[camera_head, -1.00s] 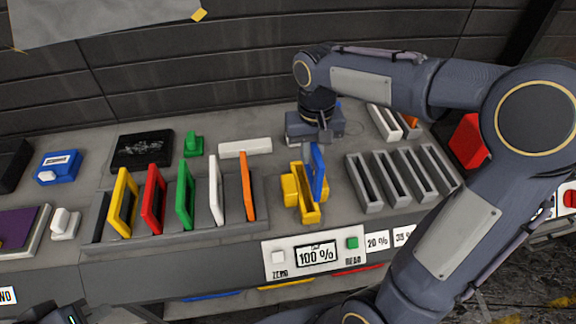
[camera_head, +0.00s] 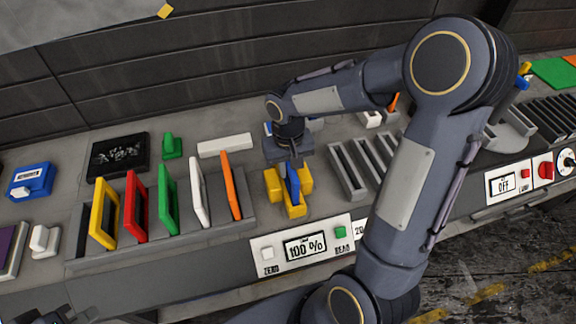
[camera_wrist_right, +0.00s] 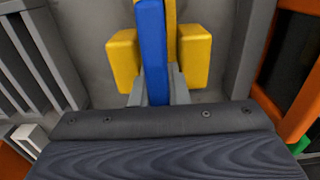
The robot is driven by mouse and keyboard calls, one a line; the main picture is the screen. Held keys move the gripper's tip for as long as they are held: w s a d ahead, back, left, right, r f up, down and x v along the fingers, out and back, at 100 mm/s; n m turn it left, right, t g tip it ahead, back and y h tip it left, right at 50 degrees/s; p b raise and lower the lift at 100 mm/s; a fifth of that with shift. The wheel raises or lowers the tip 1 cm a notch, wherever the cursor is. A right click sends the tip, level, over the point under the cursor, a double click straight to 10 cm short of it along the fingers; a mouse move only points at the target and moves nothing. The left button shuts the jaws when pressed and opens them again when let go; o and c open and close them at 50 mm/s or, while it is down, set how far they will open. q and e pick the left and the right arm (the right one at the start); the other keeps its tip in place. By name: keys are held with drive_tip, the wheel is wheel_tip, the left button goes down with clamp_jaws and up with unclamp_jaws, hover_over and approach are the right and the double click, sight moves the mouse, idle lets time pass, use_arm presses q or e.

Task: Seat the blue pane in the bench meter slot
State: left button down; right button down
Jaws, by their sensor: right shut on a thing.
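The blue pane (camera_head: 293,186) stands upright between the yellow blocks of the bench meter slot (camera_head: 273,181), in line with it. How deep its lower edge sits is hidden. In the right wrist view the blue pane (camera_wrist_right: 152,45) runs between the two yellow blocks (camera_wrist_right: 122,62). My right gripper (camera_head: 290,158) is above the meter, shut on the pane's rear part; its grey fingers flank the pane in the wrist view (camera_wrist_right: 155,88). My left gripper (camera_head: 48,316) shows only partly at the bottom left edge, and its jaws cannot be made out.
A grey rack (camera_head: 75,262) with yellow, red, green, white and orange panes stands left of the meter. A grey slotted rack (camera_head: 349,174) stands to the right. The meter's front panel (camera_head: 272,265) reads 100 %. A white block (camera_head: 224,145) lies behind.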

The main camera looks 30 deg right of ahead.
drive_tip(key=shift+f, duration=0.15)
drive_tip(key=c, duration=1.4)
unclamp_jaws()
wheel_tip(320, 180, up, 11)
drive_tip(key=shift+r, duration=0.55)
drive_tip(key=shift+s+r, duration=0.25)
drive_tip(key=shift+s, duration=0.05)
drive_tip(key=s+a+f+t+y, duration=0.1)
drive_tip(key=s+a+t+y, duration=0.1)
drive_tip(key=s, duration=0.6)
drive_tip(key=s+a+f+n+t+y, duration=0.1)
drive_tip(key=s+a+t, duration=0.1)
drive_tip(key=s, duration=0.6)
drive_tip(key=shift+s+t+y, duration=0.15)
drive_tip(key=shift+t+y, duration=0.25)
drive_tip(key=shift+t, duration=0.4)
